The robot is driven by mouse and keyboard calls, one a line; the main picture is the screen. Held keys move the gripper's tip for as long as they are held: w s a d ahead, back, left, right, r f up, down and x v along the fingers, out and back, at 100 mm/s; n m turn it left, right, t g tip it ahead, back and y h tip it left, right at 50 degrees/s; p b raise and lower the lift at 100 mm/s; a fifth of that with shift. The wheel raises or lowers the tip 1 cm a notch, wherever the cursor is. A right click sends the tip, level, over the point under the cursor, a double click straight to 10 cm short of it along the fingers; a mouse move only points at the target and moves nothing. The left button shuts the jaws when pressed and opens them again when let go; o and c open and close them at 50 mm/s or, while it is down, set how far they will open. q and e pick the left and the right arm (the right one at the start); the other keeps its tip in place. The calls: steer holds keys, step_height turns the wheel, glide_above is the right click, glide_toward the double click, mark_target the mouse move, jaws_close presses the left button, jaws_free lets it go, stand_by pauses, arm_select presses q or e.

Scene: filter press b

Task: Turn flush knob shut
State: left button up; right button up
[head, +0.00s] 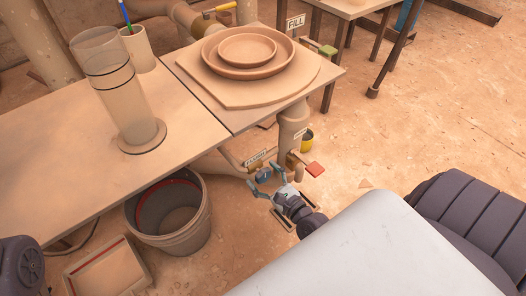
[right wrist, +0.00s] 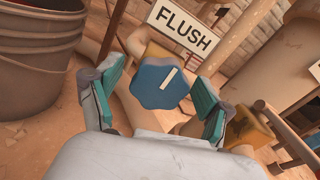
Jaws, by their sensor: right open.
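The flush knob (right wrist: 160,84) is blue and lobed, with a white pointer line tilted up to the right. A white FLUSH sign (right wrist: 184,28) is right behind it. In the head view the knob (head: 264,173) is small, beside the pipe below the table's front edge. My right gripper (right wrist: 158,90) is open, with its teal finger pads on the left and right of the knob. A gap shows between each pad and the knob. In the head view the right gripper (head: 265,178) reaches up to the knob from below. My left gripper is not in view.
A grey bucket (head: 197,222) stands left of my right gripper; it also shows in the right wrist view (right wrist: 40,50). A red-handled valve (head: 315,169) is close on the right. The table (head: 60,140) overhangs the pipes. Open floor lies farther right.

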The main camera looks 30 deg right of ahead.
steer(key=s, duration=1.2)
steer(key=shift+d, duration=0.45)
